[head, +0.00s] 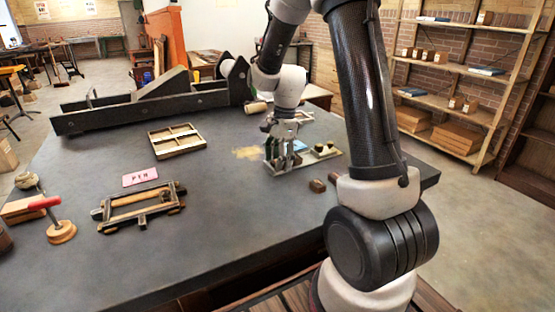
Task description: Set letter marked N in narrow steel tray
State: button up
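A narrow steel tray (325,157) lies on the dark table right of centre, with a few small blocks and a bluish piece in or behind it. My gripper (283,163) points down at the tray's left end. The fingers are small and overlap the tray's contents, so I cannot tell whether they are open or hold anything. A small dark brown block (317,185) lies on the table just in front of the tray. I cannot read any letter on it or on the other blocks, so I cannot tell which is the N.
A wooden compartment box (177,140) stands left of centre. A pink lettered card (140,177) lies behind a small frame press (140,208). A long dark press bed (145,113) crosses the back. A red-handled tool (55,220) is at far left. The middle front of the table is clear.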

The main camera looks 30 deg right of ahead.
notch_tip(320, 180, up, 12)
jog(key=d, duration=0.2)
jog(key=s+r+n+t+h, duration=0.1)
jog(key=s+r+n+t, duration=0.1)
jog(key=s+n, duration=0.6)
jog(key=s+a+r+n+t, duration=0.1)
jog(key=s+r+n, duration=0.3)
jog(key=s+n, duration=0.5)
jog(key=s+t, duration=0.1)
jog(key=s, duration=0.5)
jog(key=shift+s+n+h, duration=0.3)
jog(key=shift+h, duration=0.1)
